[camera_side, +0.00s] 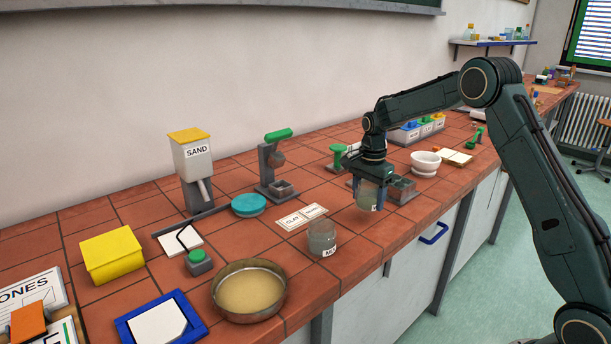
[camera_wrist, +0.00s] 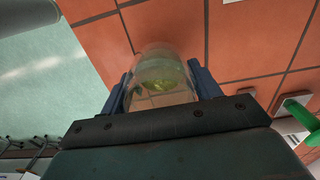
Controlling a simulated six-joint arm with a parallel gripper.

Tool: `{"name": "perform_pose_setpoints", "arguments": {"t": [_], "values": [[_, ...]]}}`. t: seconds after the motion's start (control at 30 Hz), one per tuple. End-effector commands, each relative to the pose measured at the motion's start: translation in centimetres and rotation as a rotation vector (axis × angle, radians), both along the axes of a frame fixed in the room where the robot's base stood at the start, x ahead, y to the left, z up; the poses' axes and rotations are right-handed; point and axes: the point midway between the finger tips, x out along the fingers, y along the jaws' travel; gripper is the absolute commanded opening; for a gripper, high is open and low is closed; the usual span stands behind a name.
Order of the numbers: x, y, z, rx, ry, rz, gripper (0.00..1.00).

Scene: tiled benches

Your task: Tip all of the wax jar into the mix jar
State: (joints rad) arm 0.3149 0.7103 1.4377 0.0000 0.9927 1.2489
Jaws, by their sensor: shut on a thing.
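My gripper (camera_side: 368,196) is shut on a clear glass jar (camera_side: 368,195) and holds it upright above the bench's front part. Only part of the jar's label shows in the side view, too little to read. In the wrist view the jar (camera_wrist: 162,80) sits between the blue fingers of my gripper (camera_wrist: 162,88), with some yellow-green material inside. The mix jar (camera_side: 322,238), a glass jar labelled "MIX" with greyish contents, stands on the tiles near the front edge, to the left of my gripper and apart from it.
A round pan (camera_side: 249,290) of pale yellow material stands left of the mix jar. White cards (camera_side: 301,216) lie behind it. A teal round dish (camera_side: 248,205), a sand dispenser (camera_side: 193,165) and a green-topped press (camera_side: 275,165) stand farther back. A white bowl (camera_side: 425,163) is to the right.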

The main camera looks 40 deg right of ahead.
Motion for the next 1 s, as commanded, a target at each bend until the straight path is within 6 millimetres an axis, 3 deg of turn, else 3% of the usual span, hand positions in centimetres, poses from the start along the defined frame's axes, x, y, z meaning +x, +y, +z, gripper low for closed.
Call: {"name": "perform_pose_setpoints", "arguments": {"t": [0.3,0.83,0.87,0.97,1.0], "values": [[-0.1,0.0,-3.2,0.001,0.003,0.000,0.31],[0.0,0.0,-3.9,0.000,0.001,0.000,0.31],[0.0,0.0,-3.9,0.000,0.001,0.000,0.65],[0.0,0.0,-3.9,0.000,0.001,0.000,0.84],[0.0,0.0,-3.9,0.000,0.001,0.000,0.84]]}}
